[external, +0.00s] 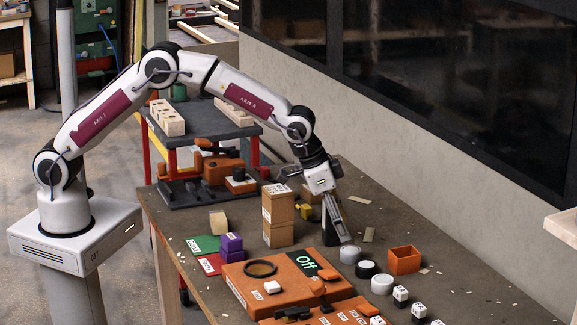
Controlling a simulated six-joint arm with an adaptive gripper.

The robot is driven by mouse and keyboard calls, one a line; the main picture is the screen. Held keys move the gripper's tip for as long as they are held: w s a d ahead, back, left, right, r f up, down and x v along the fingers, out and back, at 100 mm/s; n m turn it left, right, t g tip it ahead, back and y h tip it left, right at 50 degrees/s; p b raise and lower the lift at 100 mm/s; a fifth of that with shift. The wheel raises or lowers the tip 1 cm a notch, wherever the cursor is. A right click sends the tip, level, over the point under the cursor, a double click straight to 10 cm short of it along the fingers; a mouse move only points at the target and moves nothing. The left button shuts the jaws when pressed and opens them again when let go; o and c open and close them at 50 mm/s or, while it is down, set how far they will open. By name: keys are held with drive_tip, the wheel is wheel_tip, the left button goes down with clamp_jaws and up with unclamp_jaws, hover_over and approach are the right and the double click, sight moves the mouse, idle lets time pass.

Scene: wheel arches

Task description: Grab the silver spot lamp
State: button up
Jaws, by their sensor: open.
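A small round silver-grey lamp (350,255) lies on the workbench, and I take it for the silver spot lamp. My gripper (336,241) points down just to the upper left of it, with the fingertips close to it in the picture. The gripper is open and nothing shows between its fingers. I cannot tell the gap between the fingertips and the lamp, or their height above the bench. A similar round black piece (366,269) and a round whitish piece (382,285) sit in a row beyond it, toward the lower right.
An open orange box (404,261) stands right of the round pieces. An orange panel marked "Off" (290,290) lies in front. Small white cubes (400,295) lie lower right. A wall (440,180) runs behind the bench.

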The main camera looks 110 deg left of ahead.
sight(350, 249)
drive_tip(key=shift+x, duration=1)
drive_tip(key=shift+f, duration=0.1)
drive_tip(key=shift+s+x, duration=0.15)
drive_tip(key=shift+x, duration=0.7)
drive_tip(key=shift+s+x, duration=0.2)
drive_tip(key=shift+x, duration=1.6)
drive_tip(key=c, duration=1.2)
